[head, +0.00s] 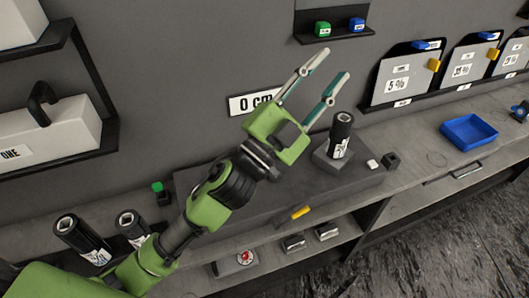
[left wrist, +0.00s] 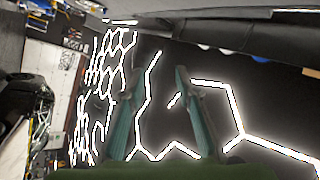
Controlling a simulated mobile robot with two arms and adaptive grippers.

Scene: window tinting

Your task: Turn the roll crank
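My left gripper (head: 336,63) is open and empty, raised in front of the wall near the "0 cm" sign (head: 242,104). Its two teal-lined fingers also show apart in the left wrist view (left wrist: 165,80), with nothing between them. A black roll (head: 342,132) with a white label stands upright on a small grey block on the long dark grey bench unit (head: 235,222). The gripper is apart from the roll. No crank is clearly recognizable; a small green-topped black part (head: 158,188) sits at the unit's left end, and a yellow piece (head: 300,212) at its front. My right gripper is out of view.
Two more black rolls (head: 82,238) stand at lower left. Wall shelves (head: 105,135) project at left. A small shelf (head: 335,30) holds green and blue blocks. Percent-marked panels (head: 397,75) and a blue tray (head: 468,132) are at right. Bright hexagonal lights (left wrist: 235,105) fill the wrist view.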

